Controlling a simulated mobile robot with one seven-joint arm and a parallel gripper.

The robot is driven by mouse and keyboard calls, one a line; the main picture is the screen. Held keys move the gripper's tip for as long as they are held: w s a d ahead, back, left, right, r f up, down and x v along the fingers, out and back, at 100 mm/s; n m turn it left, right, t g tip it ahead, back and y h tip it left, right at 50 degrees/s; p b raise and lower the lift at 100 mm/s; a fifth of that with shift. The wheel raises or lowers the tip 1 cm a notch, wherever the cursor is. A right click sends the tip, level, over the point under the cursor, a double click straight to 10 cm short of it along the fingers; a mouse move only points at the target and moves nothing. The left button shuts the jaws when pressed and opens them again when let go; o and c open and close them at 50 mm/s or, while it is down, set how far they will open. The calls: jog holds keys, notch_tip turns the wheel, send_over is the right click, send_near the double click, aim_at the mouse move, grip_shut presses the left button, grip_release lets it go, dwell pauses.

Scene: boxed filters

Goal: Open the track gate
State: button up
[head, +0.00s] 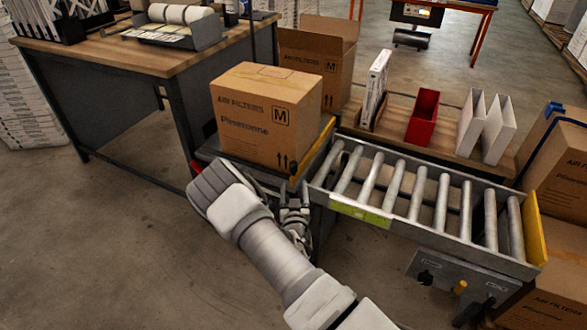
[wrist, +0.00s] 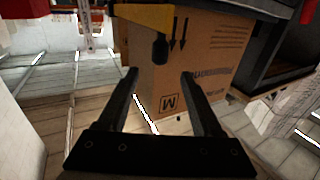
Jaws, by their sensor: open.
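A yellow gate plate (head: 323,150) stands at the left end of the roller track (head: 400,195), between the rollers and a large carton (head: 262,115). In the wrist view a yellow plate (wrist: 140,14) with a black knob (wrist: 160,49) shows at the top, in front of the carton (wrist: 190,72). My gripper (head: 293,192) is beside the track's left end, below the carton's front corner. In the wrist view my gripper (wrist: 159,73) is open and empty. The knob appears just beyond the gap between the fingertips; I cannot tell whether it touches them.
Another yellow plate (head: 535,230) stands at the track's right end. A control panel (head: 462,285) hangs under the track. Behind it a wooden shelf (head: 440,145) holds a red bin (head: 422,116) and white filters. A workbench (head: 150,60) is at left. The floor in front is clear.

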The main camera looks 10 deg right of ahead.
aim_at(294, 169)
jog(key=w, duration=0.3)
jog(key=w+d+b, duration=0.1)
jog(key=w, duration=0.5)
jog(key=shift+w+d+b, duration=0.3)
jog(key=shift+w+b, duration=0.1)
grip_shut()
dwell(0.9)
